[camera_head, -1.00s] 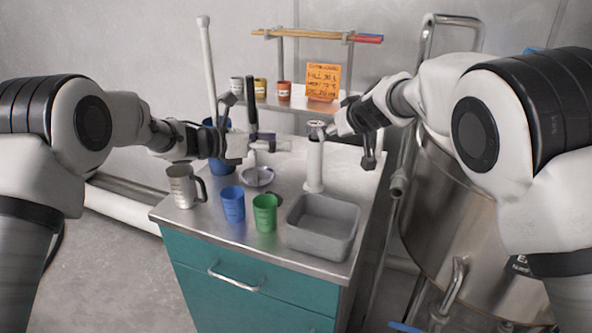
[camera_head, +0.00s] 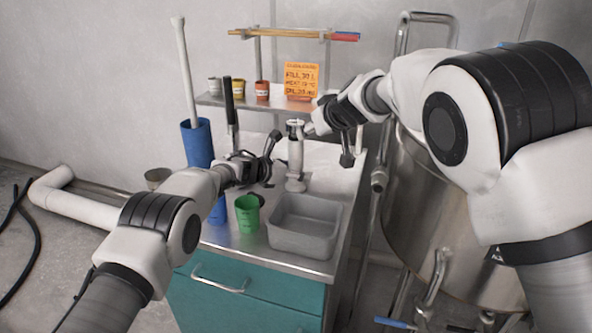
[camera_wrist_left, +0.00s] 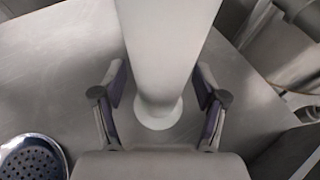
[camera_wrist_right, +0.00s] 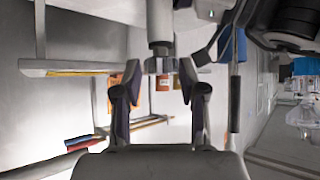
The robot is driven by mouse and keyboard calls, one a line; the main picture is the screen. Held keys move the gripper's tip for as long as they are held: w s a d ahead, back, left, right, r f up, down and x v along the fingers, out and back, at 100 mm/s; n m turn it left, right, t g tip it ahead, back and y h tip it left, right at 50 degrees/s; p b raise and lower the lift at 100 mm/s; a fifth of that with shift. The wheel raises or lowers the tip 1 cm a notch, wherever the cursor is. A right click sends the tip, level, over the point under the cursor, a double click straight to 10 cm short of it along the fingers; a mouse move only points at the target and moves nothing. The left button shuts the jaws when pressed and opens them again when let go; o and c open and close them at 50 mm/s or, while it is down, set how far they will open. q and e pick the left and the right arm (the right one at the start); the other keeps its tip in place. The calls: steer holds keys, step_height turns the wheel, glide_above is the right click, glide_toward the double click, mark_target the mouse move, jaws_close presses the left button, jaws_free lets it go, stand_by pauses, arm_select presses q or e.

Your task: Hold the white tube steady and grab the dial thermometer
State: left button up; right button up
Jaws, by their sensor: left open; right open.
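The white tube (camera_head: 295,165) stands upright on the steel tabletop behind the grey tray. The dial thermometer (camera_head: 295,122) appears at its top; its dial face is not readable. My left gripper (camera_head: 273,160) is open at the tube's left side, and in the left wrist view its fingers stand on both sides of the tube (camera_wrist_left: 168,45), with no clear contact. My right gripper (camera_head: 319,128) is open beside the tube's top. In the right wrist view the thermometer (camera_wrist_right: 160,65) lies between or just beyond its fingertips; the exact depth is unclear.
A grey tray (camera_head: 304,232) and a green cup (camera_head: 247,214) stand in front. A perforated steel strainer (camera_wrist_left: 30,160) lies nearby. A shelf with cups and an orange note (camera_head: 301,80) is behind.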

arm_select(q)
jaws_close()
stand_by(0.6)
